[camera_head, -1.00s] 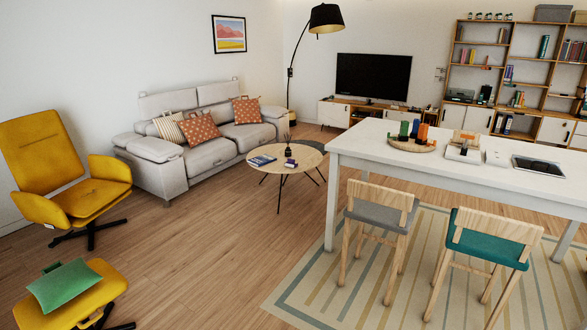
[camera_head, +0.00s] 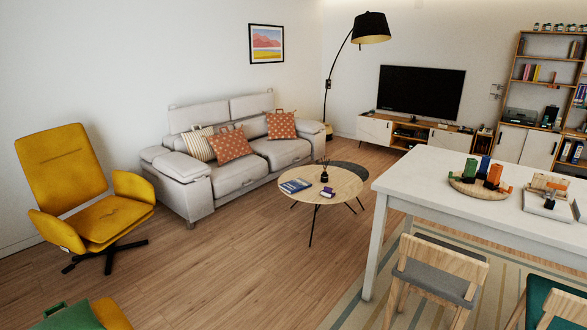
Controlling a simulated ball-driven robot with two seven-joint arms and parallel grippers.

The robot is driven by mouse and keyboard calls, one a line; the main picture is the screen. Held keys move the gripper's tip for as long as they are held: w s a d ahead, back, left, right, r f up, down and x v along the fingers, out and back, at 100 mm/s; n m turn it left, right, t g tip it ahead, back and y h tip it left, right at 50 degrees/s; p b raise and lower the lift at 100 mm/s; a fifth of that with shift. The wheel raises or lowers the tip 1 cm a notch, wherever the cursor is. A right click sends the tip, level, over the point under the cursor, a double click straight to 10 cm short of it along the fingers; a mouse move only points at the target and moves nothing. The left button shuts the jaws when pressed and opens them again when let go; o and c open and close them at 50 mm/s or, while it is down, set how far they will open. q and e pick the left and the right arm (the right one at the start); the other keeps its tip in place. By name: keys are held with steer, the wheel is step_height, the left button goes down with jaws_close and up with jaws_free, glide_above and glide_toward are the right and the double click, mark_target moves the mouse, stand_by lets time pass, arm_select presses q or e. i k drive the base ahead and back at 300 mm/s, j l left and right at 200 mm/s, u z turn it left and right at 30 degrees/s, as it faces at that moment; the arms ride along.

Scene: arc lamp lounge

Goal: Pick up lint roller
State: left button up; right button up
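I cannot make out a lint roller for certain in the head view. A small pale item (camera_head: 64,249) shows at the near armrest of the yellow armchair (camera_head: 66,168); it is too small to identify. Small items, among them a blue book (camera_head: 295,186) and a small purple object (camera_head: 327,192), lie on the round coffee table (camera_head: 345,186). Neither of my grippers is in view.
A grey sofa (camera_head: 280,152) with cushions stands along the back wall. A white table (camera_head: 417,185) with chairs stands at right, holding a round tray (camera_head: 454,183). A yellow footstool (camera_head: 112,314) with a green cushion (camera_head: 76,318) is at lower left. The middle wood floor is clear.

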mark_target(328, 192)
steer(key=i+z, duration=0.1)
steer(key=i, duration=3.05)
